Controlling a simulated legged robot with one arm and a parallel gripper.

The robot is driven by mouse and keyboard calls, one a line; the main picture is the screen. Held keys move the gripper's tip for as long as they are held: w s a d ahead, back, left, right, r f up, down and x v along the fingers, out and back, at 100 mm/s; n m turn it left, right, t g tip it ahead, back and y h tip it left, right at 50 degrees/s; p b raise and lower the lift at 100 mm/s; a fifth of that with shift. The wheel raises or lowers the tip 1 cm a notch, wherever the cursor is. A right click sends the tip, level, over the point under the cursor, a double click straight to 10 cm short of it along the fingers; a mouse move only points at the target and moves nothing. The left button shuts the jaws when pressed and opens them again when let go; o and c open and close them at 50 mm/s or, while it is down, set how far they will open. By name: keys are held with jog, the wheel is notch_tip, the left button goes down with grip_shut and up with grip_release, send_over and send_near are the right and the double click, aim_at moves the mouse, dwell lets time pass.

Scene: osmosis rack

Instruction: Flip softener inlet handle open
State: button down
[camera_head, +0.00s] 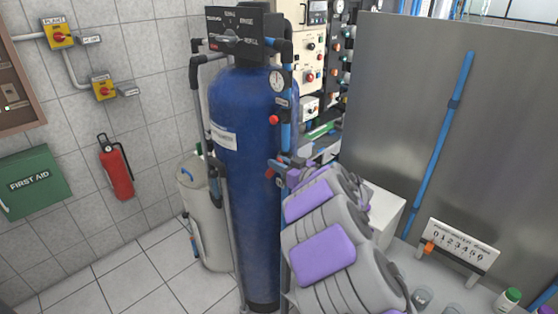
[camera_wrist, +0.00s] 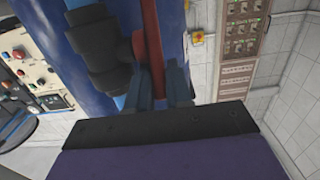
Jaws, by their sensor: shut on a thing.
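The softener is a tall blue tank (camera_head: 245,130) with a black control head (camera_head: 236,35). Piping with valves runs down its right side. A red handle (camera_wrist: 151,35) shows in the wrist view, running from the top edge down between the fingers of my gripper (camera_wrist: 160,85). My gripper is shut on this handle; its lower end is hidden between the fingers. A black valve body (camera_wrist: 98,48) is just left of the handle. In the head view my gripper (camera_head: 284,168) is at the lower valve, where a little red (camera_head: 270,173) shows. My grey and purple arm hides much there.
Another red valve part (camera_head: 274,119) and a gauge (camera_head: 277,79) sit higher on the pipe. A cream tank (camera_head: 205,215) stands behind left. A grey panel (camera_head: 430,120) is on the right. Floor at left is clear.

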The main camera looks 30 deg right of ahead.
jog(key=shift+w+a+r+g+h+p, duration=0.15)
jog(key=shift+r+g+p, duration=0.2)
jog(key=shift+p, duration=1.45)
jog(key=shift+w+d+r+g+h+p, duration=0.15)
jog(key=shift+g+p, duration=0.3)
jog(key=shift+p, duration=1.3)
jog(key=shift+w+a+r+g+h+p, duration=0.15)
jog(key=shift+g+p, duration=0.25)
jog(key=shift+p, duration=1.4)
jog(key=g+p, duration=0.1)
jog(key=p, duration=0.6)
jog(key=w+g+h+p, duration=0.1)
jog(key=g+p, duration=0.1)
jog(key=p, duration=0.5)
jog(key=shift+a+r+p, duration=0.2)
jog(key=shift+p, duration=0.15)
jog(key=g+p, duration=0.1)
jog(key=p, duration=0.3)
jog(key=shift+w+h, duration=0.15)
jog(key=shift+h, duration=0.1)
jog(key=shift+w+f+g+p, duration=0.2)
jog(key=shift+g+p, duration=0.3)
jog(key=shift+p, duration=1.4)
jog(key=c, duration=1.5)
grip_release()
jog(key=shift+o, duration=0.5)
jog(key=shift+w+f, duration=0.15)
jog(key=shift+f, duration=0.05)
jog(key=b+v, duration=0.2)
jog(key=v, duration=1.5)
